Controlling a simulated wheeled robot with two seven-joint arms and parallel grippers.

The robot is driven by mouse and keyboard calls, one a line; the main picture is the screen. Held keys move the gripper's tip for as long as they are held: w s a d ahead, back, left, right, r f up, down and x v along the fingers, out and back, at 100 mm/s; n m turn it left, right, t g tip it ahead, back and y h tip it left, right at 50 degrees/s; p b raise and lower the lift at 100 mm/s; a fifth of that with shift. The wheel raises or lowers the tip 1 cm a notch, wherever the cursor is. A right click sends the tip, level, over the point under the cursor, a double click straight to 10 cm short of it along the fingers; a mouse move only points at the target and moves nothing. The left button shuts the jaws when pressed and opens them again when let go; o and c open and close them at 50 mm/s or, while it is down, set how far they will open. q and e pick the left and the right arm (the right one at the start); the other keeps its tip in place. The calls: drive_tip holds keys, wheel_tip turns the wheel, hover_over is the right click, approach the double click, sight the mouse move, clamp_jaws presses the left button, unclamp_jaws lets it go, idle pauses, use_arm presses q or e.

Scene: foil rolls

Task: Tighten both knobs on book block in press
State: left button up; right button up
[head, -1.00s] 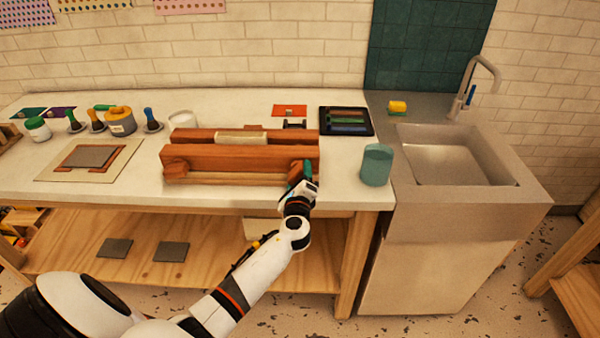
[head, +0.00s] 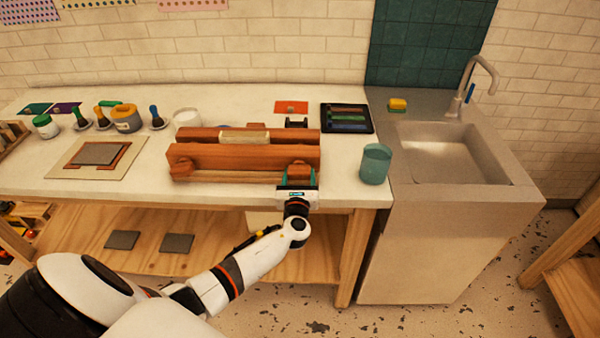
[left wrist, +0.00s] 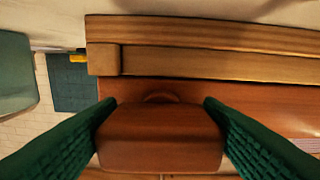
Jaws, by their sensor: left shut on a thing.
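The wooden press (head: 230,157) lies along the front of the white worktop, with the pale book block (head: 243,137) between its two beams. A wooden knob (head: 185,169) sits at the left end of its front beam, and another knob (head: 299,169) at the right end. My left gripper (head: 299,178) is shut on the right knob, one green finger on each side. In the left wrist view this knob (left wrist: 160,138) is between the fingers, up against the beam. My right gripper is not in view.
A teal cup (head: 375,165) stands right of the press, near the sink (head: 455,160). A dark tray (head: 346,119) is behind it. A board (head: 60,165) with a grey plate lies to the left; pots and brushes are behind. The worktop's front edge is close below the press.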

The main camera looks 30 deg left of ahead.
use_arm(q)
drive_tip(key=shift+s+d+f+m+p, duration=0.15)
drive_tip(key=shift+f+m+p, duration=0.25)
drive_tip(key=shift+m, duration=0.5)
drive_tip(key=o, duration=0.8)
drive_tip(key=shift+o, duration=0.8)
drive_tip(key=shift+s+r, duration=0.15)
drive_tip(key=shift+r, duration=0.25)
drive_tip(key=shift+f, duration=0.1)
drive_tip(key=b+v, duration=0.2)
drive_tip(key=v, duration=1)
drive_tip(key=shift+f, duration=0.1)
